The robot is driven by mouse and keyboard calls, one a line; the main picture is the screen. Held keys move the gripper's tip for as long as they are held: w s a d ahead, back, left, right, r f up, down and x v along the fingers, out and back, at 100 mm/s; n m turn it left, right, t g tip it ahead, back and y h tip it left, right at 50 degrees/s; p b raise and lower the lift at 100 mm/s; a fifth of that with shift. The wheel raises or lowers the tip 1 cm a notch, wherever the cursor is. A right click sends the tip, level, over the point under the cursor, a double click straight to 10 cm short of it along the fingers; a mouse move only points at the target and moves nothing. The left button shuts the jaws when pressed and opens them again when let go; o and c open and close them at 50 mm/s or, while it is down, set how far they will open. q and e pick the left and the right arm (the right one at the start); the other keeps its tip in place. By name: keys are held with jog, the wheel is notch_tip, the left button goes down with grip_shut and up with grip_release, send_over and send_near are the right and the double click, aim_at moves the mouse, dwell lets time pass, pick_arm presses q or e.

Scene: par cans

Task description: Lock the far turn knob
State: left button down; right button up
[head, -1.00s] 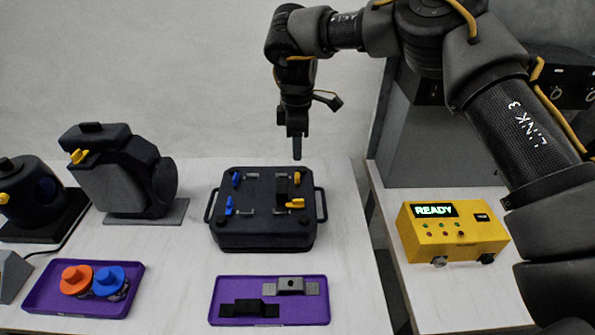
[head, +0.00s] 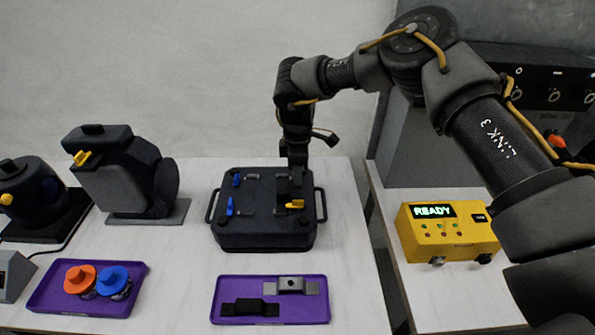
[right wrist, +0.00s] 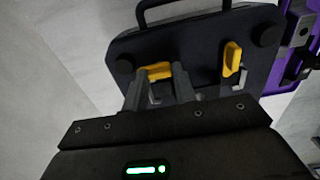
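A black case (head: 262,226) stands on the white table with two yellow turn knobs on its right side and two blue ones on its left. The near yellow knob (head: 296,204) shows in the head view and also in the right wrist view (right wrist: 232,58). The far yellow knob (right wrist: 156,71) is hidden behind my right gripper (head: 297,182) in the head view. In the right wrist view my right gripper (right wrist: 158,84) points down at the far knob. Its fingers are apart, one on each side of the knob; contact is unclear. My left gripper is out of view.
A purple tray (head: 270,319) with two brackets lies in front of the case. Another purple tray (head: 60,309) holds orange and blue knobs. Dark lamp-like devices (head: 120,180) stand left. A yellow box (head: 448,235) reading READY stands right, beyond a table gap.

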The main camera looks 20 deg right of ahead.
jog(key=c, duration=0.4)
jog(key=n+p, duration=0.1)
jog(key=n, duration=0.2)
jog(key=shift+n, duration=0.3)
jog(key=n+p, duration=0.1)
jog(key=n, duration=0.2)
jog(key=shift+n, duration=0.4)
jog(key=n, duration=0.4)
jog(key=shift+p, duration=0.4)
jog(key=shift+n, duration=2.4)
